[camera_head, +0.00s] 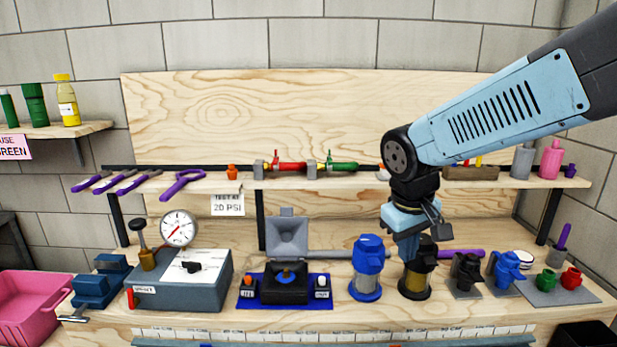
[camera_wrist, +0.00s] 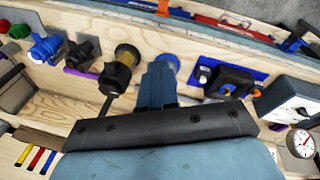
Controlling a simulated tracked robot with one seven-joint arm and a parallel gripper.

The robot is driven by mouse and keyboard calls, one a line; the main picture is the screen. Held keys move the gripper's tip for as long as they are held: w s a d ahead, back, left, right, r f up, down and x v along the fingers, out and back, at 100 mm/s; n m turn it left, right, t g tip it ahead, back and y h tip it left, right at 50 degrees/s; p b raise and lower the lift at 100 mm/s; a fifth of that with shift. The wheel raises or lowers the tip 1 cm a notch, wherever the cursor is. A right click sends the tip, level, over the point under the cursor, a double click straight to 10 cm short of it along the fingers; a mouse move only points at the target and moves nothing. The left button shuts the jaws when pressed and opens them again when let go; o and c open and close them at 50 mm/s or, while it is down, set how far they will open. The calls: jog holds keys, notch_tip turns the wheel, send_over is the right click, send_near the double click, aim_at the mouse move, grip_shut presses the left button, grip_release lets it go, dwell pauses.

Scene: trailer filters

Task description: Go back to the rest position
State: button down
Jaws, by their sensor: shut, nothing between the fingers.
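My gripper (camera_head: 409,252) hangs from my arm at the right of the head view, fingers pointing down and together with nothing between them. It overlaps the upper part of a black filter housing with a yellowish body (camera_head: 416,281); I cannot tell whether they touch. This housing also shows in the wrist view (camera_wrist: 122,66). A blue filter housing (camera_head: 367,268) stands upright just to its left on the wooden bench (camera_head: 400,318). In the wrist view my gripper's blue-grey fingers (camera_wrist: 155,88) partly hide the blue housing.
A grey test box (camera_head: 181,280) with a gauge (camera_head: 179,229) and a black device on a blue mat (camera_head: 286,302) stand left. Black and blue fittings (camera_head: 466,274) stand right. A shelf (camera_head: 330,182) with tools runs behind. A pink bin (camera_head: 30,300) is far left.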

jog(key=s+d+r+m+t+y, duration=0.1)
jog(key=s+d+r+m+t, duration=0.2)
jog(key=s+r, duration=0.4)
jog(key=shift+s+d+r+m, duration=0.15)
jog(key=shift+s+d+m, duration=0.5)
jog(key=shift+d, duration=0.3)
jog(key=c, duration=1.8)
grip_release()
